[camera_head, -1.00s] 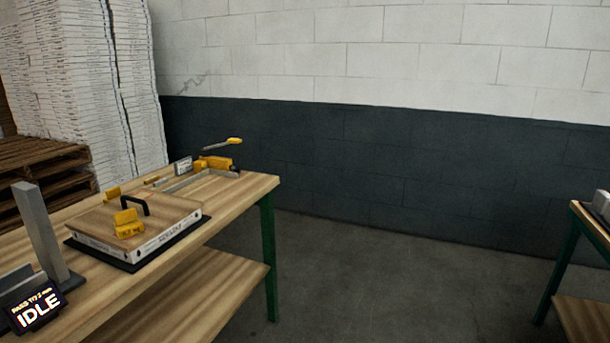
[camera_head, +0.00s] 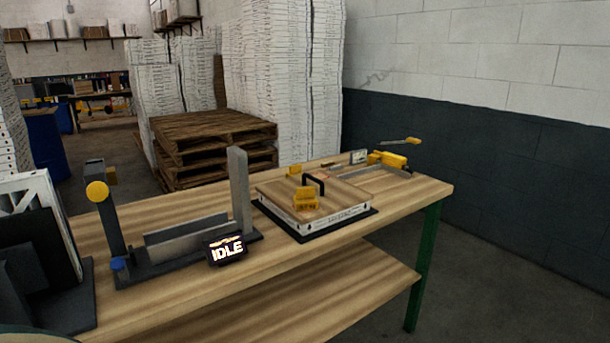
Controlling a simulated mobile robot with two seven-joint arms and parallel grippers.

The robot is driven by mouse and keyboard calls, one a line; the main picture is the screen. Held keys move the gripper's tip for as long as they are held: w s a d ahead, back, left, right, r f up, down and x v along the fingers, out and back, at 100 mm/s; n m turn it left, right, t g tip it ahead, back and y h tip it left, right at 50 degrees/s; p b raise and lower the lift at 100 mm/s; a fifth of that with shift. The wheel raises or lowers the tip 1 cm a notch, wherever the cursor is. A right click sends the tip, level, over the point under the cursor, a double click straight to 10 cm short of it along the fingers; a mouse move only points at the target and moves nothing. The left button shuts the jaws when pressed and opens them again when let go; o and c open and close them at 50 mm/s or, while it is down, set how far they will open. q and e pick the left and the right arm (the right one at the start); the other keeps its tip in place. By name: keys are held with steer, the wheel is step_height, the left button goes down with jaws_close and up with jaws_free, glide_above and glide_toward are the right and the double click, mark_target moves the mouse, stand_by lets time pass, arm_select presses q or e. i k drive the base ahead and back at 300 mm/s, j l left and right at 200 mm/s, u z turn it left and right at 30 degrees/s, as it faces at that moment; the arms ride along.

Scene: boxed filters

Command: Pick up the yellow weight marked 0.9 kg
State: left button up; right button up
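A yellow weight (camera_head: 306,200) sits on the front part of a wooden board on top of a flat white box (camera_head: 322,222). Its marking is too small to read. A second, smaller-looking yellow piece (camera_head: 294,170) shows behind it at the back of the board. I cannot tell which one is marked 0.9 kg. A black handle (camera_head: 314,183) stands on the board beside the front weight. Neither of my grippers is in view.
The box lies on a black mat on the wooden bench (camera_head: 405,205). To its left is a grey fixture with a tall post (camera_head: 240,190) and an IDLE display (camera_head: 227,249). A yellow tool (camera_head: 388,160) lies at the back right. Pallets (camera_head: 212,140) stand behind.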

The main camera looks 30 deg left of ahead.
mark_target(295, 170)
steer(key=i, duration=0.4)
steer(key=i+z, duration=0.3)
steer(key=i, duration=0.45)
steer(key=i+j+z, duration=0.1)
steer(key=i+z, duration=0.25)
steer(key=i, duration=0.4)
steer(key=i+z, duration=0.1)
steer(key=i, duration=1.5)
steer(key=i+u, duration=0.2)
steer(key=i, duration=0.3)
steer(key=i+u, duration=0.2)
steer(key=i, duration=0.3)
steer(key=i+l+u, duration=0.2)
steer(key=i, duration=0.3)
steer(key=i+j+u, duration=0.15)
steer(key=i+u, duration=0.5)
steer(key=u, duration=0.25)
steer(key=i+l+u, duration=0.1)
steer(key=i+u, duration=0.35)
steer(key=i+j+u, duration=0.15)
steer(key=i+u, duration=1)
steer(key=i, duration=0.75)
steer(key=i+l+u, duration=0.1)
steer(key=i, duration=0.75)
